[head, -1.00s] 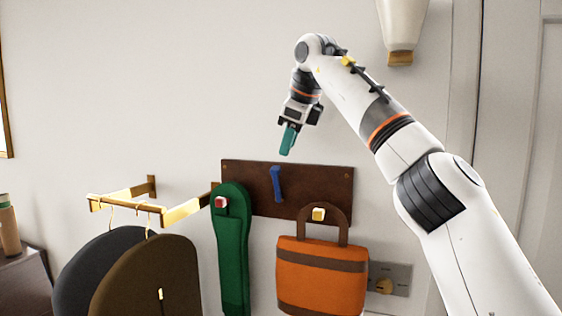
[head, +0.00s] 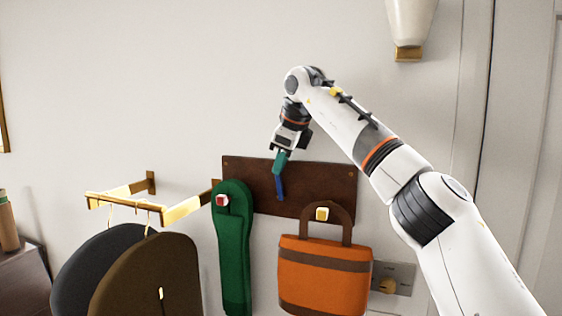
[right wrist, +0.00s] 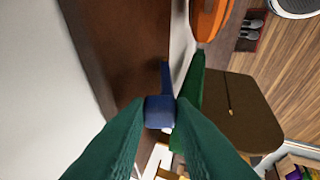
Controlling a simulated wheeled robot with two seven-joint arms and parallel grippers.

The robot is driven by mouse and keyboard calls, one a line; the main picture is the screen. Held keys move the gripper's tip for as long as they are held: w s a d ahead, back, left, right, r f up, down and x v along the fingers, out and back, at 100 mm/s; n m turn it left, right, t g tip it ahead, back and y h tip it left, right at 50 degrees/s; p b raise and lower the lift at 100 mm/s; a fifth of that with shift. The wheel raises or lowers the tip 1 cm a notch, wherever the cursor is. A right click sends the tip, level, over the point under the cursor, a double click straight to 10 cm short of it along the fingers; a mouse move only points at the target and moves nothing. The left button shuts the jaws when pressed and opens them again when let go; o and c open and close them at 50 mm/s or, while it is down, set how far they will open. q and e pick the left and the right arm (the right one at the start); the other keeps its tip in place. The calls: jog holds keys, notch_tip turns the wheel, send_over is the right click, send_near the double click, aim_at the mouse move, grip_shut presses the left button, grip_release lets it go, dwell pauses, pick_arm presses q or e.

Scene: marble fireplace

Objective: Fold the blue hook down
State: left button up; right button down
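The blue hook (head: 279,187) is upright on the dark wooden board (head: 330,180), which is fixed to the wall. My right gripper (head: 280,163) has its teal fingers at the hook's top end, coming from above, and covers that end in the head view. In the right wrist view the hook's blue end (right wrist: 160,111) lies between the two fingertips (right wrist: 160,104), with a finger close on each side. The fingers are apart. Contact with the hook cannot be made out. My left gripper is not in view.
A green bag (head: 233,250) hangs from a red hook (head: 222,201) on the left. An orange bag (head: 325,272) hangs from a yellow hook (head: 322,214) on the right. A brass rail (head: 125,202) with dark garments stands out further left. A wall lamp (head: 408,30) is above right.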

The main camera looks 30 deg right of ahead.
jog(key=shift+f+b, duration=0.15)
jog(key=shift+b, duration=0.2)
jog(key=shift+s+a+f+b, duration=0.1)
jog(key=shift+a+b, duration=0.05)
jog(key=shift+b, duration=0.25)
pick_arm(q)
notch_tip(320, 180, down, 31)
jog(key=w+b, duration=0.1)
jog(key=b, duration=2.8)
pick_arm(e)
jog(key=s+a+f+n+t+h, duration=0.3)
jog(key=s+a+f+t+h, duration=0.1)
jog(key=f+t+h, duration=0.4)
jog(key=shift+s+a+f+n+t, duration=0.4)
jog(key=shift+a+f+t, duration=0.2)
jog(key=shift+t, duration=0.6)
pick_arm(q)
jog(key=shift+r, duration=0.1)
pick_arm(e)
jog(key=c, duration=1.7)
grip_release()
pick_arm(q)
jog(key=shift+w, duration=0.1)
pick_arm(e)
jog(key=shift+o, duration=0.9)
jog(key=shift+w+a, duration=0.1)
jog(key=shift+w, duration=0.1)
